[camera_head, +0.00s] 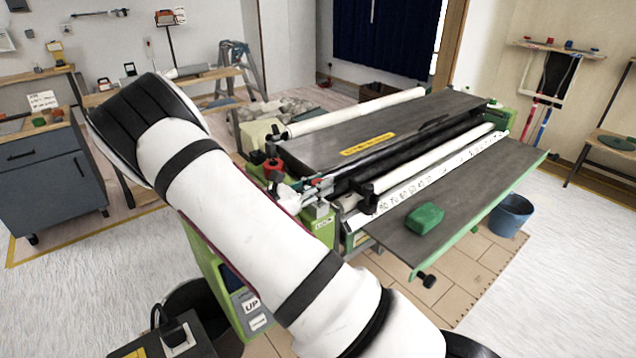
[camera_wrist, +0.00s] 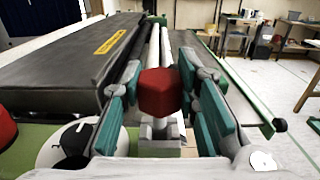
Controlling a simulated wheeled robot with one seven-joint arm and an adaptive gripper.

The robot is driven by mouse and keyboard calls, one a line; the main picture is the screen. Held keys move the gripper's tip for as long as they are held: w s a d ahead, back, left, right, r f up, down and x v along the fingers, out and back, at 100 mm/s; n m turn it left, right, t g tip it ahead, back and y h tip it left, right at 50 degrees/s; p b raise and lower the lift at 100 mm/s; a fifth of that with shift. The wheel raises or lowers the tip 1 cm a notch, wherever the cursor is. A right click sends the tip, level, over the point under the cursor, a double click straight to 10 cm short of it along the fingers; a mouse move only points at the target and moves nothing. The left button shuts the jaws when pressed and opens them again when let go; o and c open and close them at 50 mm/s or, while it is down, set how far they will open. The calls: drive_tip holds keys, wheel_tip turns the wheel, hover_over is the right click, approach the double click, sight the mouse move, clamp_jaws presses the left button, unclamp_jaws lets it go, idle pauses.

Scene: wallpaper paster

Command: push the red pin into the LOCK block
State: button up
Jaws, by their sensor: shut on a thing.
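In the wrist view the red pin's head (camera_wrist: 160,92) sits between the two teal finger pads of my gripper (camera_wrist: 162,98). My gripper is shut on it. A pale stem shows below the head, above a grey block top (camera_wrist: 160,146). I cannot tell how deep the stem sits in the block. In the head view the green LOCK block (camera_head: 323,224) with its white label stands at the machine's near left corner. My gripper (camera_head: 310,190) is right above it, and the red pin is hard to make out there.
A second red knob (camera_head: 273,165) stands left of my gripper on the machine. The dark pasting table (camera_head: 350,135) with a yellow label and white rollers extends behind. A green sponge (camera_head: 425,217) lies on the front shelf. A blue bucket (camera_head: 510,215) stands on the floor at right.

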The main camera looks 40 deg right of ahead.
drive_tip(key=shift+f+b, duration=0.6)
drive_tip(key=shift+f, duration=1.15)
drive_tip(key=o, duration=1.2)
drive_tip(key=a, duration=1.2)
drive_tip(key=shift+s, duration=0.2)
drive_tip(key=s+r+m+g+y, duration=0.4)
drive_tip(key=s+r+m+y, duration=0.65)
drive_tip(key=s, duration=0.45)
drive_tip(key=s+a+r+m+t+y, duration=0.2)
drive_tip(key=s+a+r, duration=0.1)
drive_tip(key=s, duration=0.1)
drive_tip(key=s+a+r+m+t+y, duration=0.3)
drive_tip(key=s, duration=0.2)
drive_tip(key=s+a+r+m+t+y, duration=0.2)
drive_tip(key=s+a+r+m, duration=0.1)
drive_tip(key=s, duration=0.1)
drive_tip(key=shift+s+a+r+t+y, duration=0.25)
drive_tip(key=shift+s+a+r+t, duration=0.05)
